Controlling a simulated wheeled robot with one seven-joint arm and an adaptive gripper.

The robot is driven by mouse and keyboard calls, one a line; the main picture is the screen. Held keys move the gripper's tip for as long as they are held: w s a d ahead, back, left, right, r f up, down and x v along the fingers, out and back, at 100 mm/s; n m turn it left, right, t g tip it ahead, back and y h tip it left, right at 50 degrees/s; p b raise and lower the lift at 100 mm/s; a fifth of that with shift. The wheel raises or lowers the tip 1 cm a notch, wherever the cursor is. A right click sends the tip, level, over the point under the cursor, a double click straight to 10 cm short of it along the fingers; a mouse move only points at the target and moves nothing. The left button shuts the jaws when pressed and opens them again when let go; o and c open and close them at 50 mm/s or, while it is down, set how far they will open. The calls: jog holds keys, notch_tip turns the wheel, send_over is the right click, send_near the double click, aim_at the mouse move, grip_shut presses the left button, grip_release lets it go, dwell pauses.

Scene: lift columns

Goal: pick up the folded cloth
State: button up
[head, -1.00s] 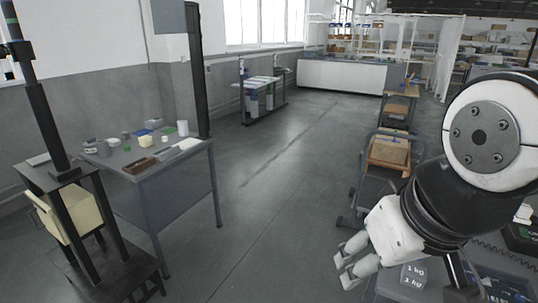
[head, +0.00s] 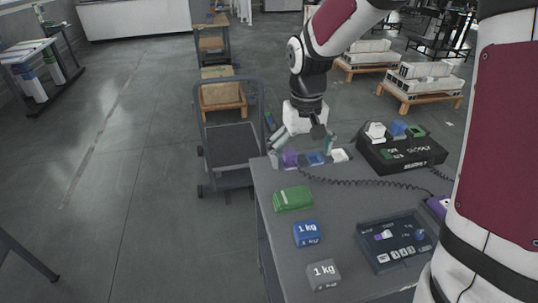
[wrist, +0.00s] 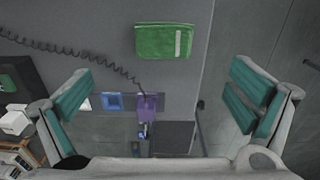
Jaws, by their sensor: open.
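The folded cloth (head: 293,198) is a green, flat, folded bundle lying on the grey table near its left edge. In the wrist view it shows as a green rectangle (wrist: 160,41) with a pale strip, at the top centre. My gripper (head: 302,152) is above the table's far left corner, beyond the cloth and apart from it. Its teal-padded fingers (wrist: 160,82) are spread wide with nothing between them touching the pads.
On the grey table (head: 345,205) are a blue 1 kg block (head: 307,233), a grey 1 kg block (head: 323,274), a dark control panel (head: 395,240) and a black box (head: 402,152) with a coiled cord. A purple block (head: 290,158) sits near my gripper. A cart (head: 232,145) stands left of the table.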

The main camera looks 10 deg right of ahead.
notch_tip(320, 180, down, 2)
jog(key=w, duration=0.1)
send_near(292, 195)
jog(key=f, duration=0.5)
jog(key=shift+s+d+f+b, duration=0.15)
jog(key=shift+d+f+b, duration=0.1)
jog(key=shift+b, duration=0.15)
jog(key=f, duration=0.4)
jog(key=shift+w+a+f, duration=0.1)
jog(key=shift+w+f, duration=0.05)
jog(key=shift+w, duration=0.05)
jog(key=c, duration=0.8)
